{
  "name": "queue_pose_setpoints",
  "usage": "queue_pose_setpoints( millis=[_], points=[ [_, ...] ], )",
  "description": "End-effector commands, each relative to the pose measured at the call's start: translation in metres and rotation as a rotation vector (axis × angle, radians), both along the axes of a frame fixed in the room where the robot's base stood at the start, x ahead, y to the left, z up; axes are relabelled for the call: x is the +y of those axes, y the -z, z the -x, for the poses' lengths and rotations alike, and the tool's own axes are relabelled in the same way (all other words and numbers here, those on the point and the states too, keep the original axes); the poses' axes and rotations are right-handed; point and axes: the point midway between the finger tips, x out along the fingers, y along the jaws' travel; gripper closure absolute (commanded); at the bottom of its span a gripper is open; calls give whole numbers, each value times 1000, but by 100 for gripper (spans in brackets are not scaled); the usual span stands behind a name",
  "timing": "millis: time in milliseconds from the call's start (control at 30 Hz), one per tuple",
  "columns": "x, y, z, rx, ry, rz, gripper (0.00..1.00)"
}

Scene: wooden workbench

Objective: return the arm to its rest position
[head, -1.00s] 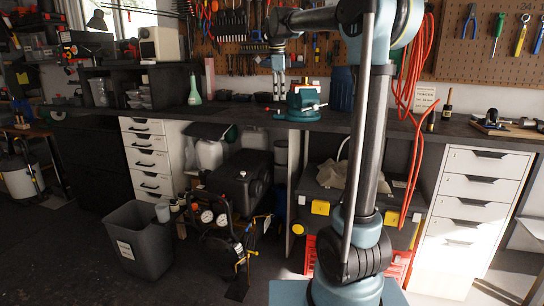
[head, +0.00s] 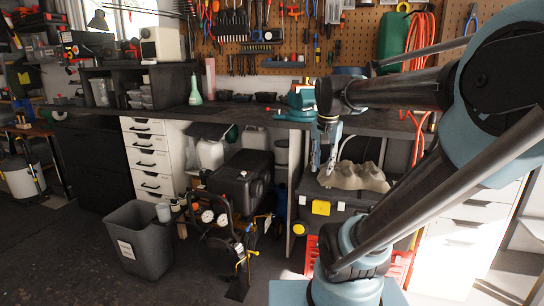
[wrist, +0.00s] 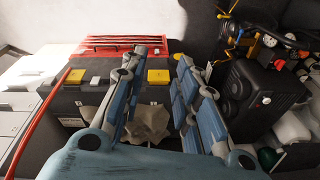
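My gripper (head: 323,168) hangs from the end of my bent arm and points down in the head view, in front of the workbench (head: 250,112). In the wrist view, the two blue finger linkages of my gripper (wrist: 168,60) stand apart, with a clear gap and nothing held. My arm's elbow is at the right of the head view, and its forearm reaches left across the bench front. A crumpled beige thing (head: 355,177) lies on a dark case below and behind the gripper; it also shows between the fingers in the wrist view (wrist: 148,124).
A teal vise (head: 297,98) stands on the bench behind the gripper. The dark case with yellow latches (head: 321,207) sits under the bench. A compressor (head: 240,182) and a grey bin (head: 140,238) stand to the left. The floor at front left is clear.

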Motion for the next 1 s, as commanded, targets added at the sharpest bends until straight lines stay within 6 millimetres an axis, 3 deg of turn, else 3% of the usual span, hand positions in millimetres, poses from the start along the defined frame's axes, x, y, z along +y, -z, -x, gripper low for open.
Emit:
queue_pose_setpoints(
  millis=[100, 300, 500, 633, 1000],
  points=[
    [-9, 38, 34, 0, -124, 20, 72],
    [-18, 100, 84, -2, -340, 54, 72],
    [-21, 141, 113, -4, -483, 79, 72],
    [-22, 151, 119, -4, -520, 86, 72],
    [-22, 152, 120, -5, -525, 86, 72]
  ],
)
